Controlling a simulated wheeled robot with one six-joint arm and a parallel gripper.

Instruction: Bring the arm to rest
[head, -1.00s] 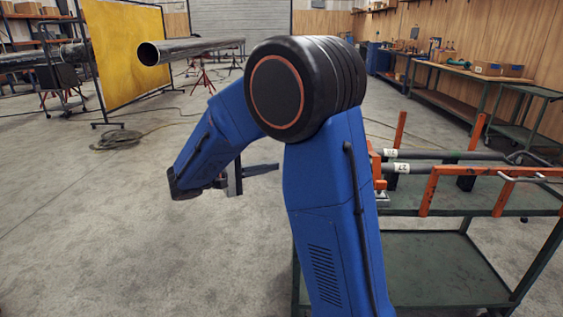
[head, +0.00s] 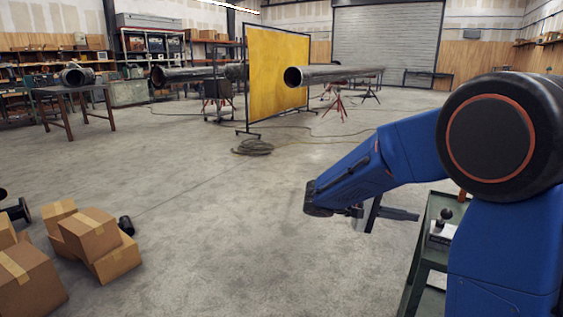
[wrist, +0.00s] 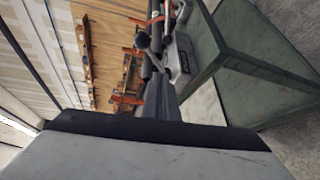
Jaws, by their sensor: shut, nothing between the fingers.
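My blue arm (head: 375,165) reaches forward and left from the right side of the head view. My gripper (head: 414,215) hangs at its end, above the concrete floor, with its dark fingers pointing right toward the green cart (head: 425,255). In the wrist view the shut, empty fingers (wrist: 163,85) show as a narrow dark wedge in front of the gripper body. No contact with the cart shows, and the exact gap between them cannot be told.
Cardboard boxes (head: 90,235) are on the floor at lower left. A yellow screen (head: 278,75) and a large pipe (head: 335,74) on stands are further back. The wrist view shows the cart's green side (wrist: 285,50) and orange rack posts (wrist: 128,99). The middle floor is open.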

